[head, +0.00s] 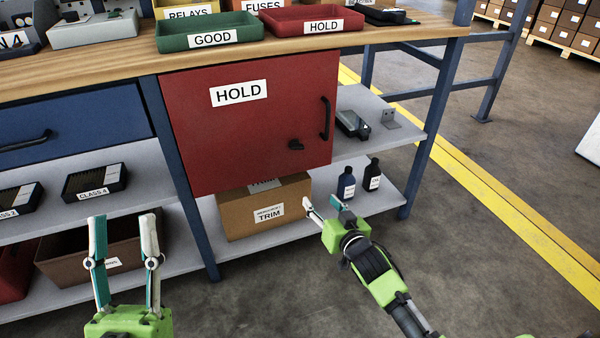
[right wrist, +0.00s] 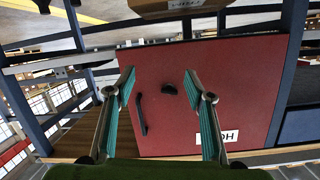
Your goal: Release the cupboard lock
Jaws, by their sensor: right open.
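The red cupboard (head: 235,140), labelled HOLD, hangs under the workbench with its door shut. Its black lock knob (head: 295,145) sits low on the right side of the door, below and left of the black vertical handle (head: 325,118). My right gripper (head: 325,205) is open and empty, below and in front of the cupboard. In the right wrist view the lock knob (right wrist: 169,89) shows between the open fingers, apart from them, with the handle (right wrist: 141,113) close to the left finger. My left gripper (head: 123,222) is open and empty in front of the lower left shelves.
A cardboard TRIM box (head: 262,210) and two small bottles (head: 346,183) stand on the lower shelf (head: 385,196) beneath the cupboard. A blue bench leg (head: 180,170) stands left of the door. Open floor (head: 460,260) lies to the right.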

